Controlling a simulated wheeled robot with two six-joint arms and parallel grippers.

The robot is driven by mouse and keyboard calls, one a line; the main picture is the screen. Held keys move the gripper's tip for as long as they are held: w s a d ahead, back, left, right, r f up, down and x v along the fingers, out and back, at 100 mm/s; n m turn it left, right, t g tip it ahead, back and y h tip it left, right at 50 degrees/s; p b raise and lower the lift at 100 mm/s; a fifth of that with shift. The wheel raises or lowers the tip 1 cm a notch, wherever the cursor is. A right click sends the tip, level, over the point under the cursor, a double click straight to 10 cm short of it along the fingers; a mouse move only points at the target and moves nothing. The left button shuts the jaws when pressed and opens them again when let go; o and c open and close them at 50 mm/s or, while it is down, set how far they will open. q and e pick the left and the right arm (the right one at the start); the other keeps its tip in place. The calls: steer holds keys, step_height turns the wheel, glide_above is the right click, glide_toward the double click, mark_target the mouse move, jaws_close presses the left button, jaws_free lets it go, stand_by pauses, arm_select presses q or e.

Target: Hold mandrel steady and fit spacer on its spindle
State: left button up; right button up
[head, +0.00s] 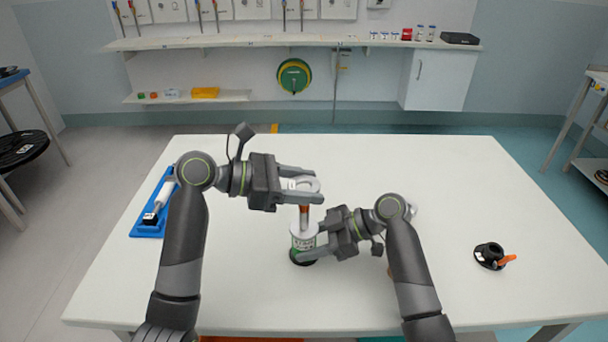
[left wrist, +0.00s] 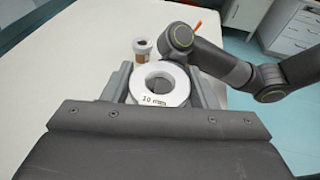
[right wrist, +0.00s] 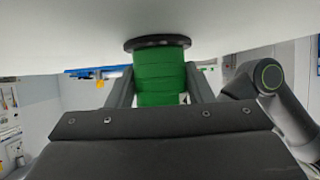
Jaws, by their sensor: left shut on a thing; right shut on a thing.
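The spacer is a white ring (head: 300,185) marked "10 mm". My left gripper (head: 317,186) is shut on it, and it lies flat between the fingers in the left wrist view (left wrist: 160,97). The mandrel (head: 303,243) stands upright on the table, with a white top, green body and dark base.
A blue tray (head: 148,228) with a white item lies at the table's left. A black piece with an orange handle (head: 490,254) lies at the right. A small white-topped container (left wrist: 143,46) shows beyond the spacer in the left wrist view. The table's back is clear.

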mark_target(304, 227)
arm_select(q)
steer(key=shift+f, duration=1.4)
steer(key=shift+f, duration=3.55)
steer(key=o, duration=1.1)
steer(key=shift+c, duration=0.2)
steer(key=v, duration=1.2)
arm_select(e)
steer(key=o, duration=0.8)
